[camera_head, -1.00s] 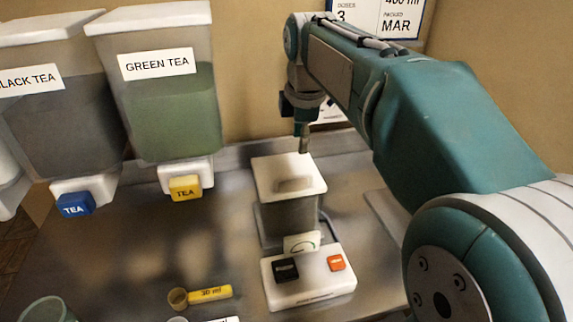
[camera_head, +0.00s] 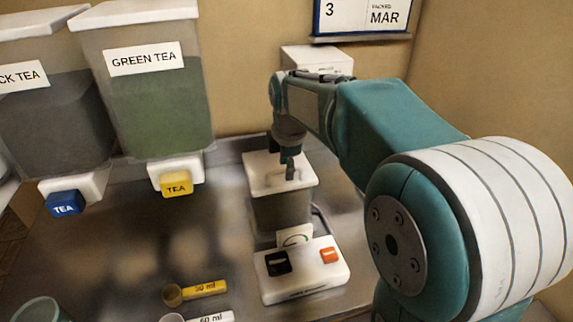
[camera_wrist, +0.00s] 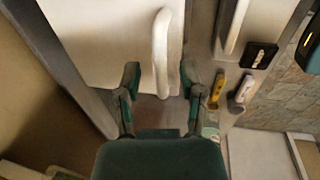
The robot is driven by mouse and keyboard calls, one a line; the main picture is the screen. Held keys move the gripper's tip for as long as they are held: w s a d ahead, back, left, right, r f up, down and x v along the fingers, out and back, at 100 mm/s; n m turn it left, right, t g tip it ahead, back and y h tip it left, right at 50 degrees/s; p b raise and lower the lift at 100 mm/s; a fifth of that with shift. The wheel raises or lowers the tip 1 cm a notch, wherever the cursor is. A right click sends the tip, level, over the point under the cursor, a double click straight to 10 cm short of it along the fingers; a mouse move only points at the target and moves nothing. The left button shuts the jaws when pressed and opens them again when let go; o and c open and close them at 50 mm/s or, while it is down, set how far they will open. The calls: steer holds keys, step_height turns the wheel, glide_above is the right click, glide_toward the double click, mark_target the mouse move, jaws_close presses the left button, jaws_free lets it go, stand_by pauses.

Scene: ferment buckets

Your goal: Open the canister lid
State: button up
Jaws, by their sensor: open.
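The canister (camera_head: 281,212) stands on the counter in the head view, with its white lid (camera_head: 262,172) on. A raised handle shows on the lid; in the wrist view the handle (camera_wrist: 162,45) is a pale curved bar on the white lid (camera_wrist: 105,40). My gripper (camera_head: 289,170) is over the lid in the head view. In the wrist view my gripper (camera_wrist: 160,82) is open, with one finger on each side of the handle's near end. I cannot tell whether the fingers touch the handle or lid. The arm partly hides the canister's back.
A white device (camera_head: 300,272) with black and orange buttons stands in front of the canister. Yellow (camera_head: 205,289) and white (camera_head: 212,317) scoops lie to its left. The green tea dispenser (camera_head: 155,105) stands at left. Bare counter (camera_head: 210,225) lies between.

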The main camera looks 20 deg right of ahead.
steer(key=shift+c, duration=0.3)
jaws_close()
steer(key=shift+w+r, duration=0.1)
steer(key=shift+r, duration=0.05)
